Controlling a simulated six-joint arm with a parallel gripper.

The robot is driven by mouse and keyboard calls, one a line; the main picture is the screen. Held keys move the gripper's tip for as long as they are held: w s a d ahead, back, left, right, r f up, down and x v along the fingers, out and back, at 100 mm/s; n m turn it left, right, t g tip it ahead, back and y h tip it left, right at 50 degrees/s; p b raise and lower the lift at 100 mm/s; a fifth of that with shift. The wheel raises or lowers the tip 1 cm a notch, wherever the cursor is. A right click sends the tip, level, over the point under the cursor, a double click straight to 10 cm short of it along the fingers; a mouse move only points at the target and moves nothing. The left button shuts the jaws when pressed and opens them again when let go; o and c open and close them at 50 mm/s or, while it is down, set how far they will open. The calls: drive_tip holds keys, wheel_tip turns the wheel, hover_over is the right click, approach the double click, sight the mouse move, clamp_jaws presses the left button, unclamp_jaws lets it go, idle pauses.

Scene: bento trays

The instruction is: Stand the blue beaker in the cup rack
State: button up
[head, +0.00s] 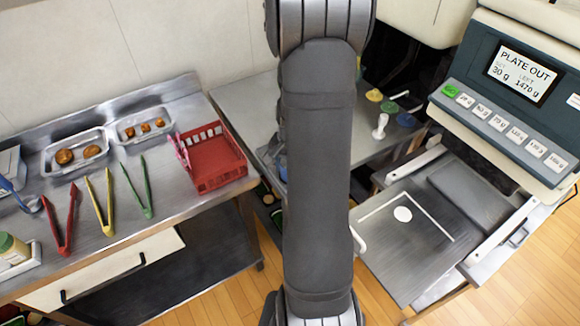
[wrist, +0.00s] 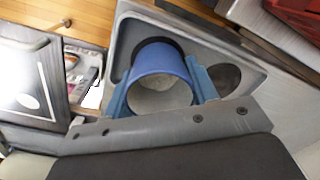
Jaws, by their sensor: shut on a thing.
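The blue beaker (wrist: 162,60) is between the two blue fingers of my gripper (wrist: 162,84) in the wrist view. My gripper is shut on it, and I look down into its open, pale inside. The grey cup rack (wrist: 125,38) lies beneath, with a dark round opening behind the beaker and another hole to its right. The beaker overlaps the dark opening; I cannot tell how deep it sits in it. In the head view my arm hides the rack, and only a small bit of blue shows at the arm's left edge.
A red basket (head: 212,160), food trays (head: 75,150) and several tongs (head: 103,200) are on the left counter. In the wrist view a red thing (wrist: 298,15) is beyond the rack, at top right.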

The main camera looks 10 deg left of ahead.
drive_tip(key=o, duration=1.1)
drive_tip(key=shift+f, duration=0.15)
drive_tip(key=shift+c, duration=0.2)
wheel_tip(320, 180, up, 12)
drive_tip(key=shift+d+r, duration=0.2)
drive_tip(key=shift+f, duration=0.1)
drive_tip(key=f, duration=1.2)
drive_tip(key=shift+a+f, duration=0.2)
drive_tip(key=shift+f, duration=0.05)
drive_tip(key=shift+r, duration=1.15)
